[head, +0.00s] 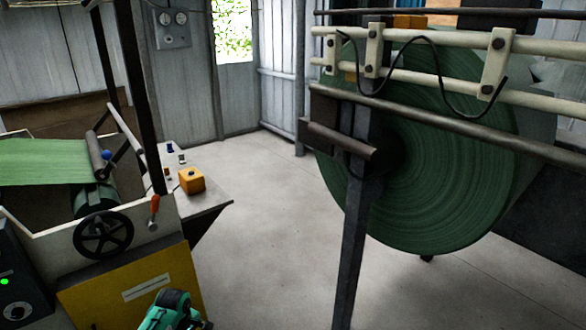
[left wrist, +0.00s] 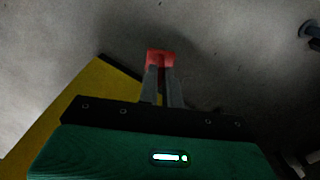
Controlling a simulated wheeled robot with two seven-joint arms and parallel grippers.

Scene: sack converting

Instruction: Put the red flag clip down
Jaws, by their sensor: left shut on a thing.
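The red flag clip (left wrist: 161,55) shows in the left wrist view at the tips of my left gripper (left wrist: 160,72). The two grey fingers are shut on it, and it is held over the grey floor beside a yellow panel. In the head view only the teal part of my left arm shows at the bottom edge. The fingers and the clip are hidden there. My right gripper is in neither view.
A small table (head: 211,200) at left carries an orange box (head: 192,181) and several small pieces. Beside it is a machine with a yellow front (head: 140,290) and a black handwheel (head: 103,234). A large green roll (head: 450,165) stands at right. The floor (head: 265,230) between is clear.

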